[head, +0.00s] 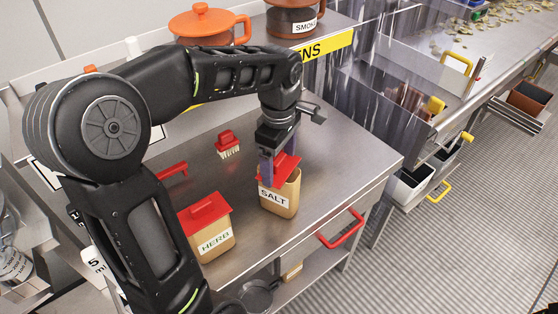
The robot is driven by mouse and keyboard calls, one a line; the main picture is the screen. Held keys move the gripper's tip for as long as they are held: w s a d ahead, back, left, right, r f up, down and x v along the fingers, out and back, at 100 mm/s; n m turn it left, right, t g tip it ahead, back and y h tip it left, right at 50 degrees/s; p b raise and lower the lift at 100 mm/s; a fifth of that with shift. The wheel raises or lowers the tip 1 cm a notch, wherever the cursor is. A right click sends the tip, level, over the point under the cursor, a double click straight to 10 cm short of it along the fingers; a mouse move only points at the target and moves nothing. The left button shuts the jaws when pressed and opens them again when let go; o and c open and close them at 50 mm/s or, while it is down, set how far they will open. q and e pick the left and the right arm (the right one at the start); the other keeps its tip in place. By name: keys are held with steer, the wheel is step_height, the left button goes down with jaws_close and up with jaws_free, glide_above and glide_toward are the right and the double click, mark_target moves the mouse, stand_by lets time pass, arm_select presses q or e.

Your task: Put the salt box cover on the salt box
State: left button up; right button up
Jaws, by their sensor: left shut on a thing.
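The salt box (279,200) is a tan container with a white SALT label, standing on the steel table near its right part. The salt box cover (287,166) is red and sits tilted at the top of the box, with part of the box's opening showing at the right. My left gripper (279,172) comes down from above and is shut on the red cover. Its fingers hide part of the cover, so I cannot tell how far the cover touches the rim. My right gripper is not in view.
A HERB box (212,235) with a red lid stands to the left of the salt box. A red-handled brush (228,145) lies behind them. Orange-lidded pots (207,22) stand at the back. A red drawer handle (342,230) juts from the table's front. Table to the right of the salt box is clear.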

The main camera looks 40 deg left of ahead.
mark_target(280, 158)
arm_select(q)
steer(key=o, duration=1.4)
steer(key=shift+f, duration=0.1)
steer(key=shift+r, duration=0.3)
step_height(280, 158, up, 6)
steer(key=shift+f, duration=0.2)
step_height(280, 158, up, 6)
steer(key=p, duration=0.4)
